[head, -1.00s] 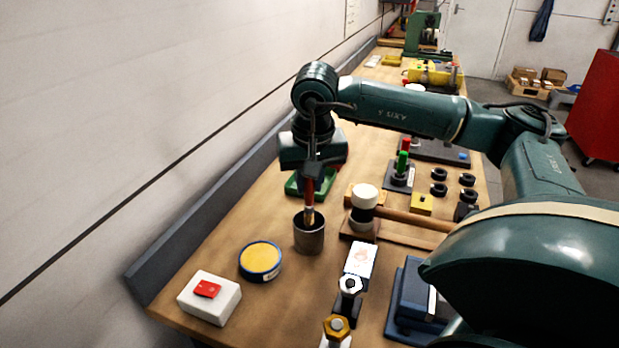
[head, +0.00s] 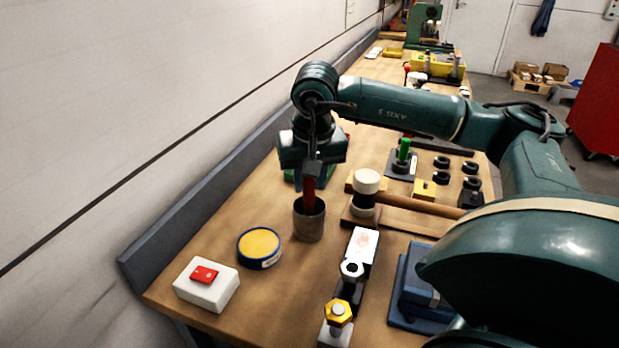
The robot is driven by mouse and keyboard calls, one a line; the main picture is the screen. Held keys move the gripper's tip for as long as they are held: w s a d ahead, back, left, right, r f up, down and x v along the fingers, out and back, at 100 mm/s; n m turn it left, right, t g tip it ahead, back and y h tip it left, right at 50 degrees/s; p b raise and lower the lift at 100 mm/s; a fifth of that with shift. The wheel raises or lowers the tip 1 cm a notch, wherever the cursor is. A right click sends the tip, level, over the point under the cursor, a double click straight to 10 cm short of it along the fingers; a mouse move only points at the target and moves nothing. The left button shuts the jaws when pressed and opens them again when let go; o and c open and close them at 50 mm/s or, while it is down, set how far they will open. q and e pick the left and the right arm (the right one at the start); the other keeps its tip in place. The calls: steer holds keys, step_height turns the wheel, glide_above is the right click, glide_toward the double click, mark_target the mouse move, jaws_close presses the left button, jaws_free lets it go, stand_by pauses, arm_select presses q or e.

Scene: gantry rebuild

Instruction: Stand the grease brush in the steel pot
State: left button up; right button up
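The steel pot (head: 309,225) stands upright on the wooden bench, left of the mallet. The grease brush (head: 309,190) has a red handle and is upright, its lower end inside the pot's mouth. The pot wall hides its bristles, so I cannot tell whether it touches the bottom. My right gripper (head: 312,172) is directly above the pot, pointing down, with its fingers around the upper part of the red handle. It looks shut on the brush. My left gripper does not show.
A mallet with a white head (head: 367,182) lies on a wooden rest close right of the pot. A yellow-topped round tin (head: 259,246) and a white box with a red switch (head: 206,284) are front left. Bolts on stands (head: 338,312) are in front. The wall edge (head: 190,215) runs along the left.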

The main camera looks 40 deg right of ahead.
steer(key=o, duration=0.4)
steer(key=shift+c, duration=0.2)
steer(key=v, duration=1.3)
steer(key=shift+s, duration=0.1)
stand_by(0.4)
